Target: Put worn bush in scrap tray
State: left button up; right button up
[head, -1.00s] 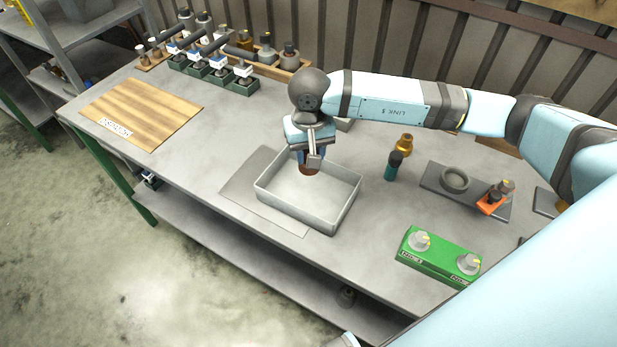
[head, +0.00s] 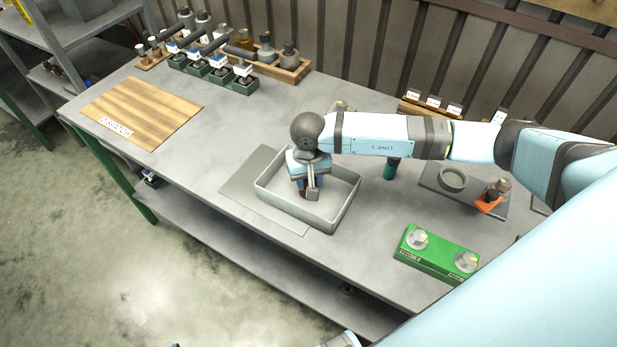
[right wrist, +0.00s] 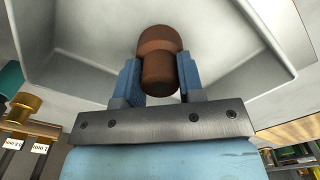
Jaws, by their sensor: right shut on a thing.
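The worn bush (right wrist: 160,65) is a brown, stepped round piece in the right wrist view. My right gripper (right wrist: 160,82) is shut on it, with a blue finger on each side. In the head view my right gripper (head: 306,192) points down inside the walls of the scrap tray (head: 338,213), a pale grey open box. Only a little of the brown bush (head: 303,194) shows there, low in the tray. I cannot tell whether it touches the tray floor. The tray also fills the back of the right wrist view (right wrist: 230,40). My left gripper is not in view.
A green block with two grey knobs (head: 437,255) stands right of the tray. A teal-and-black piece (head: 390,170) stands near my right arm. A dark plate with a grey ring (head: 453,179) lies further right. A wooden board (head: 140,112) lies at the left.

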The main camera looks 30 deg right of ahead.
jog(key=shift+f, duration=0.2)
jog(key=o, duration=1.1)
jog(key=shift+r, duration=0.1)
jog(key=shift+r, duration=0.25)
jog(key=shift+w+r, duration=0.1)
jog(key=shift+r, duration=0.3)
notch_tip(320, 180, up, 11)
jog(key=b, duration=0.1)
